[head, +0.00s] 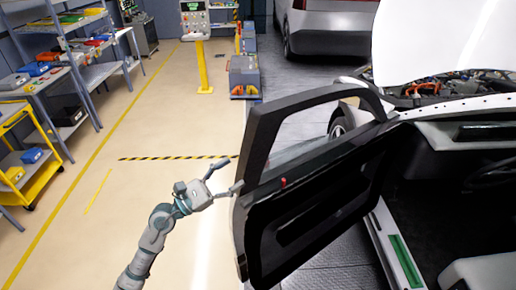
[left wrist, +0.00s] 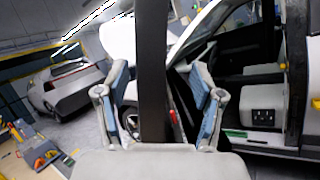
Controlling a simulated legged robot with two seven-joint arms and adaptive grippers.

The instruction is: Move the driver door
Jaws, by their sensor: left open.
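The driver door (head: 320,205) of a white car stands wide open. It is dark on its inner side, with a black window frame and a small red part near its upper free edge. My left gripper (head: 229,176) is at that free edge, near the base of the window frame. In the left wrist view, the dark door edge (left wrist: 152,75) stands upright between the two spread fingers of my left gripper (left wrist: 160,100). A gap shows on each side, so the fingers look apart from it. My right gripper is not in view.
The car's open doorway has a green-marked sill (head: 405,262) at the right; the white hood (head: 430,40) is raised. Shelves and a yellow cart (head: 38,165) stand at the left. A grey box stack (head: 244,76) stands behind. The floor left of the door is clear.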

